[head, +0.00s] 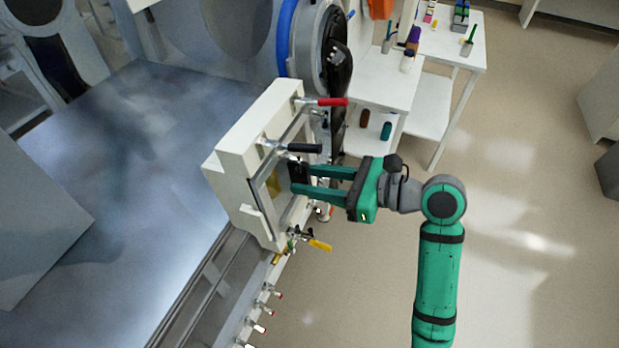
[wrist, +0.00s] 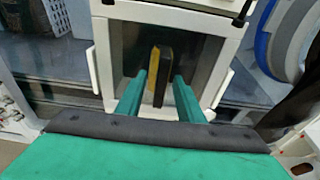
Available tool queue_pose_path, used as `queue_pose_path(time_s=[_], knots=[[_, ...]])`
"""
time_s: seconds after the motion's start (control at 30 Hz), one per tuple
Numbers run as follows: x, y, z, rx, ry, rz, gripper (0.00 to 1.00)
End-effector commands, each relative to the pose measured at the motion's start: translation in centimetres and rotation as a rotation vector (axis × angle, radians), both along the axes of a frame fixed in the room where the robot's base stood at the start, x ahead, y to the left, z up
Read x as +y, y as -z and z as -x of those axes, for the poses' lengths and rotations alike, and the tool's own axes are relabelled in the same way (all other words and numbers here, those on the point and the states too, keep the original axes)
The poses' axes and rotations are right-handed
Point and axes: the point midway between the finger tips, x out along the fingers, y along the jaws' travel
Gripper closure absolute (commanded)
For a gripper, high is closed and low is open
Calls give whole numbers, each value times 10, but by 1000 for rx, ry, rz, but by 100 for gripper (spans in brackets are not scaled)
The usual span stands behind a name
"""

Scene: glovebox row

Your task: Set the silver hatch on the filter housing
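The filter housing (head: 228,150) is a thick white square frame at the glovebox edge; it also shows in the wrist view (wrist: 104,65). The silver hatch (wrist: 129,45) appears as a dull grey panel within that frame; in the head view it is largely hidden by clamps and fingers. A black handle block (wrist: 165,78), with yellow beside it, stands at its middle. My gripper (head: 302,179) reaches in from the right, fingertips either side of the black block, which nearly fills the gap. Whether the panel is fully seated against the frame cannot be told.
Toggle clamps with red (head: 330,101), black (head: 305,148) and yellow (head: 320,244) handles surround the housing. A blue-ringed glove port (head: 287,40) with a black glove is just behind. White tables with small items stand at upper right.

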Motion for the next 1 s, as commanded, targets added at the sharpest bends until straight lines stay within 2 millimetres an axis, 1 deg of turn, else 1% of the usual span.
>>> queue_pose_path(time_s=[0.17,0.3,0.5,0.7,1.0], knots=[[-24,-7,7,-2,4,1,66],[-50,-14,15,-2,6,-1,66],[-79,-23,26,-2,6,0,66],[-95,-27,31,-2,5,-1,66],[-96,-28,32,-2,4,-2,66]])
